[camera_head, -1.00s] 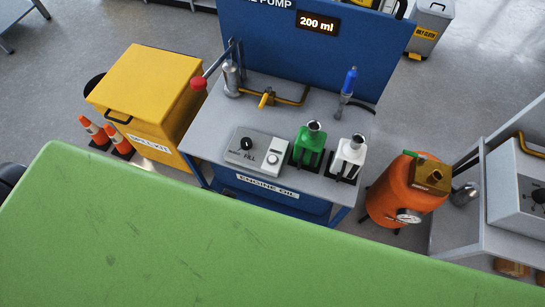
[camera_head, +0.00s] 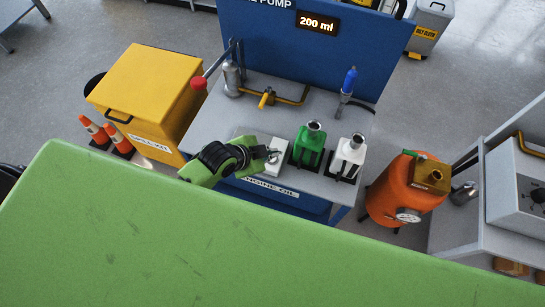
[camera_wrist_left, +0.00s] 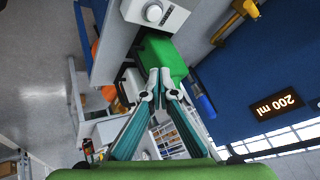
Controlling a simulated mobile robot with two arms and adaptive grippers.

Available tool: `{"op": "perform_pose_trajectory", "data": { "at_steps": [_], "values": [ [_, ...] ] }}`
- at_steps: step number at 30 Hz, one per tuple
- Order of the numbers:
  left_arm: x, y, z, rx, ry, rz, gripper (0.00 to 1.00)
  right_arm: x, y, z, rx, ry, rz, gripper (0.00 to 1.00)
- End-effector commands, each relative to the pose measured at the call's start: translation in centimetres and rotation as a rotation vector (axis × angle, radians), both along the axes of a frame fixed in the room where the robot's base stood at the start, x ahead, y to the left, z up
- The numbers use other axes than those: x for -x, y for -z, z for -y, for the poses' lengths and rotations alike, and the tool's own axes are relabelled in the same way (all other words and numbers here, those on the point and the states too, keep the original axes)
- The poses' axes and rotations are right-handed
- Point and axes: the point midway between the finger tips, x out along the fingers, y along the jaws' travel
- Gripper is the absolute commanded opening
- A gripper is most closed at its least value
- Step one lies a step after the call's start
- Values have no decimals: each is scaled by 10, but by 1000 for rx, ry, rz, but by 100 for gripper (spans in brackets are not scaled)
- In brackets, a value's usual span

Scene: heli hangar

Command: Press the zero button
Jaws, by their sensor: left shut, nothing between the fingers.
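The grey control box (camera_head: 270,168) sits on the engine-oil bench, mostly hidden by my left arm in the head view. In the left wrist view the box (camera_wrist_left: 172,18) shows at the top with a round white button (camera_wrist_left: 153,13); I cannot read a zero label on it. My left gripper (camera_head: 273,156) is over the box in the head view, near its right side. In the left wrist view the gripper (camera_wrist_left: 160,92) is shut and empty, with the button beyond its tips. Contact with the button does not show. My right gripper is not in view.
The display (camera_head: 317,23) reads 200 ml. A green jug (camera_head: 308,145) and a white jug (camera_head: 348,155) stand right of the box. A brass-handled pipe (camera_head: 270,97) and red knob (camera_head: 198,83) are behind and left. An orange tank (camera_head: 400,190) stands right of the bench.

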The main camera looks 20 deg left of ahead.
Motion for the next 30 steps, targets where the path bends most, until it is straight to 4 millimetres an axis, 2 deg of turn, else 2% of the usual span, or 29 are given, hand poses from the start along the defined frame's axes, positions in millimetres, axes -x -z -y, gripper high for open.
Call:
{"op": "perform_pose_trajectory", "data": {
  "at_steps": [1,3,7,20,26,30],
  "values": [
    [-15,5,-5,-26,38,35,0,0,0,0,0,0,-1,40],
    [-30,9,-10,-51,84,83,0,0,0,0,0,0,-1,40],
    [-45,12,-15,-78,127,133,0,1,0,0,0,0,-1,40],
    [-46,14,-15,-80,134,140,0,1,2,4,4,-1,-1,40],
    [-46,27,-15,-80,133,140,0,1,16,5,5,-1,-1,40],
    [-46,45,-15,-79,132,138,0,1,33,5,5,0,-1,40]
  ]
}}
